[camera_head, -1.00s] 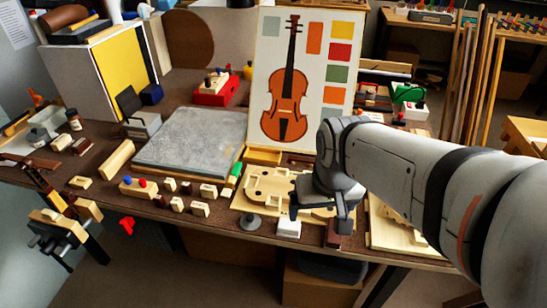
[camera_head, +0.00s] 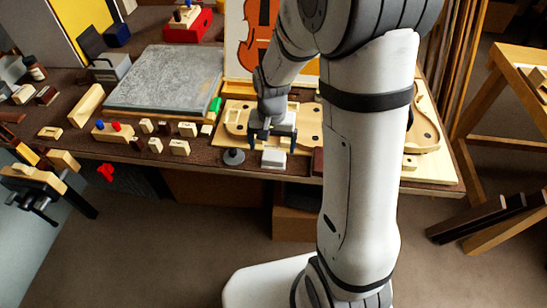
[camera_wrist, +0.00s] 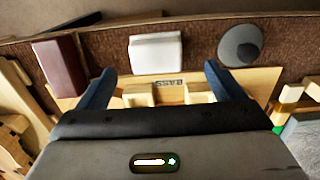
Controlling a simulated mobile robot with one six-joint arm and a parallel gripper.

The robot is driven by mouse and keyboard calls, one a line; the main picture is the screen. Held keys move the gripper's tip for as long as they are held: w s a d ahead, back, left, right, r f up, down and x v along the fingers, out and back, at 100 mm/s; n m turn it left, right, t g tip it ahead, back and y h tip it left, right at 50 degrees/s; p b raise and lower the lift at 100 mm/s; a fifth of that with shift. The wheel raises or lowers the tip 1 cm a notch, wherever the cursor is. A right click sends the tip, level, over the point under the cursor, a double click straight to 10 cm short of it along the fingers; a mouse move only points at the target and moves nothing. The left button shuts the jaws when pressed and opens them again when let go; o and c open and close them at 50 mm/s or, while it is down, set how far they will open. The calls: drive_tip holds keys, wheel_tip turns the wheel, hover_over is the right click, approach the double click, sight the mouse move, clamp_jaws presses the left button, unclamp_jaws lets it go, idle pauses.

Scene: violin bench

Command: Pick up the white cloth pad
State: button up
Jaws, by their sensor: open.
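The white cloth pad (camera_head: 274,158) is a small white block-like piece lying near the front edge of the bench. It also shows in the wrist view (camera_wrist: 155,53), at the upper middle. My gripper (camera_head: 270,145) is above the bench, just behind the pad and apart from it. In the wrist view my gripper (camera_wrist: 157,77) has its two dark fingers spread wide and empty. The pad lies ahead of the gap between the fingertips, and all of its top is visible.
A round grey disc (camera_wrist: 241,45) and a dark red block (camera_wrist: 60,65) lie on either side of the pad. The wooden violin-shaped form board (camera_head: 236,116) is behind it. A grey slab (camera_head: 165,80) and several small wooden blocks (camera_head: 179,148) are farther left.

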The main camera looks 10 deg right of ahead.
sight(274, 155)
drive_tip(key=f, duration=0.5)
drive_tip(key=shift+s+d+f, duration=0.1)
drive_tip(key=shift+d+f, duration=0.1)
drive_tip(key=shift+f, duration=0.05)
drive_tip(key=c, duration=1.1)
